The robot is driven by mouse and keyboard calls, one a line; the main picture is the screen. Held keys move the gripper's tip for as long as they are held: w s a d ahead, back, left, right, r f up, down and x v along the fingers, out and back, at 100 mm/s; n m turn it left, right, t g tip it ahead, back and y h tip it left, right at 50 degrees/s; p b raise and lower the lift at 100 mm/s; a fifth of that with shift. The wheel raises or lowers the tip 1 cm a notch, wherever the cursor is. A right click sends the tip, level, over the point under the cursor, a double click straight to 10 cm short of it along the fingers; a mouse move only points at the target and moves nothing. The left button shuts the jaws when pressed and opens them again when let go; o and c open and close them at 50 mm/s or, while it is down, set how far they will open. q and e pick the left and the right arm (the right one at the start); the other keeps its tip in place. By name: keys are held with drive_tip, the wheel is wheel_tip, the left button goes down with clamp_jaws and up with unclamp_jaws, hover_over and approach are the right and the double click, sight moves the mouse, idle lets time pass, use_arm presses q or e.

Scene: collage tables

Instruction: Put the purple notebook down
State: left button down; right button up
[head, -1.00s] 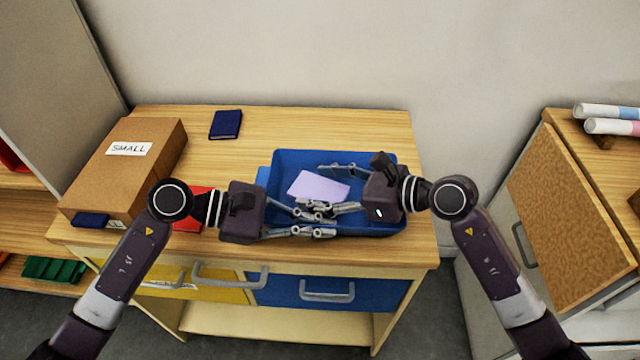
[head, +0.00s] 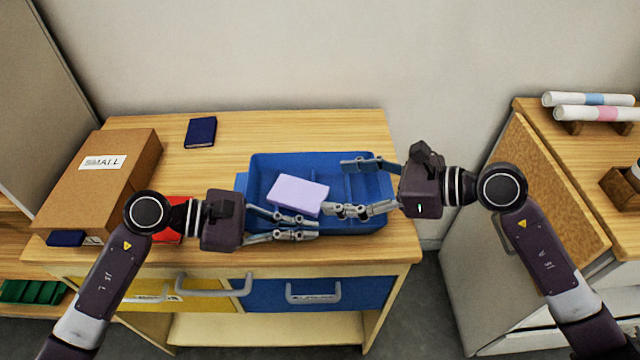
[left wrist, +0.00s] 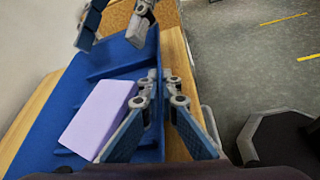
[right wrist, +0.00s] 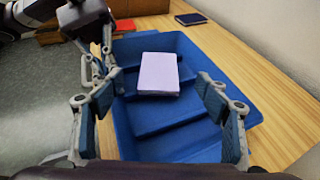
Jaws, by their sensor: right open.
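The purple notebook (head: 298,195) lies in the blue tray (head: 375,222), across its inner dividers; it also shows in the left wrist view (left wrist: 98,117) and right wrist view (right wrist: 158,74). My right gripper (head: 362,187) is open at the tray's right side, apart from the notebook. Its two fingers stand wide apart in the right wrist view (right wrist: 170,110). My left gripper (head: 290,226) is at the tray's front wall, with one finger inside beside the notebook and the other outside. Whether its fingers press on the wall is unclear.
A cardboard box marked SMALL (head: 110,190) stands at the left, with a dark blue notebook (head: 66,238) by it. Another dark blue notebook (head: 201,132) lies at the back. A red item (head: 168,235) is partly hidden by my left arm. The back right tabletop is clear.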

drive_tip(key=shift+v, duration=1.05)
use_arm(q)
drive_tip(key=c, duration=2.1)
unclamp_jaws()
